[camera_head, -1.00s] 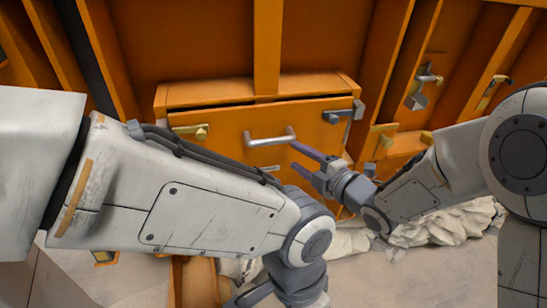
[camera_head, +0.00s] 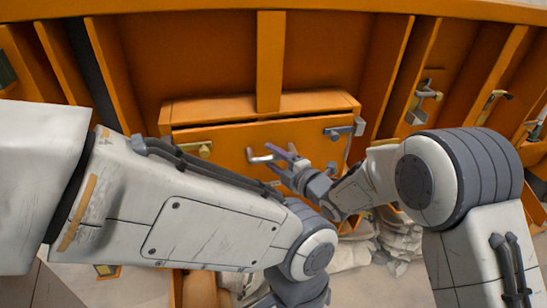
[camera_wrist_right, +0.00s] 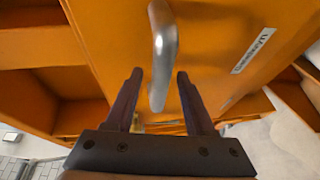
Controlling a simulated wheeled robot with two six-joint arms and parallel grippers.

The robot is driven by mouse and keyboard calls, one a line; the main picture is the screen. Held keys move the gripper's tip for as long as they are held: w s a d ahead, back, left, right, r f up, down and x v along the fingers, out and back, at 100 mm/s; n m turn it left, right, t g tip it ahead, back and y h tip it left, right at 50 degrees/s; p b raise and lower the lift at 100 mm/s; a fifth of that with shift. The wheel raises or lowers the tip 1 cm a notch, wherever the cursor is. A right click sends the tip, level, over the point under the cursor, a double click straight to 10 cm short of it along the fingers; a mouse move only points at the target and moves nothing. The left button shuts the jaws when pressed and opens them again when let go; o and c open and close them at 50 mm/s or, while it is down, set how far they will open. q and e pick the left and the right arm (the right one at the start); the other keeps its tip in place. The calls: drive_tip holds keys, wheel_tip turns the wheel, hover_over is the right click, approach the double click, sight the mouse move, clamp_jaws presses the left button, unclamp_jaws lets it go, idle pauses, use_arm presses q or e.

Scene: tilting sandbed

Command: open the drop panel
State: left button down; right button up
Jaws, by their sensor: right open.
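The orange drop panel (camera_head: 226,142) shows in the head view, below an orange ledge, and looks closed apart from a dark gap along its top. Its silver bar handle (camera_head: 258,157) is partly hidden by my right gripper (camera_head: 281,158). In the right wrist view, the handle (camera_wrist_right: 163,55) runs between the two open fingers (camera_wrist_right: 159,75); I cannot tell whether they touch it. A brass latch (camera_head: 197,149) is at the panel's left, and a grey latch (camera_head: 345,130) at its upper right. My left arm crosses in front of the panel's lower left; its gripper is out of view.
Orange ribs stand around the panel, with another grey latch (camera_head: 424,97) on the right. A white label (camera_wrist_right: 254,50) is on the panel. Pale rubble (camera_head: 398,245) lies below at right, on light ground.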

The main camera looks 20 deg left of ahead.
clamp_jaws()
idle(1.4)
